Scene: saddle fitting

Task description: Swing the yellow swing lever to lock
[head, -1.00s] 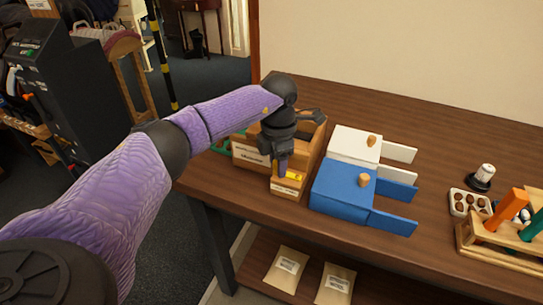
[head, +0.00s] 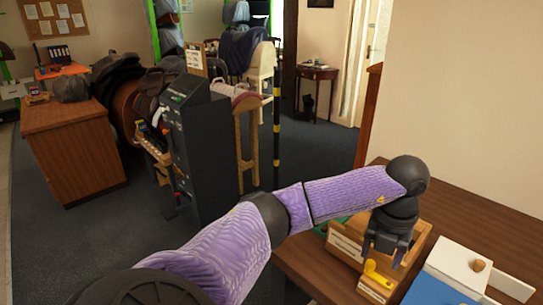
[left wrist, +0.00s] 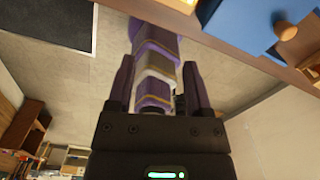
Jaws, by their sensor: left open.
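The yellow swing lever (head: 378,274) shows at the front end of a wooden box (head: 345,246) on the brown table. A small wooden block with a white label (head: 371,290) is just below the lever. My left gripper (head: 384,256) points down over the box, directly behind and above the lever. Its jaws are open, and I cannot tell whether a finger touches the lever. In the left wrist view the two dark fingers (left wrist: 160,85) stand apart with nothing clearly held between them; the lever is not visible there. My right gripper is out of view.
A white box with a wooden knob (head: 462,268) and a blue box (head: 430,292) stand right of the lever on the table (head: 300,268). A tall dark machine (head: 203,150) stands on the floor beyond the table, left of my arm. A wall rises behind the table.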

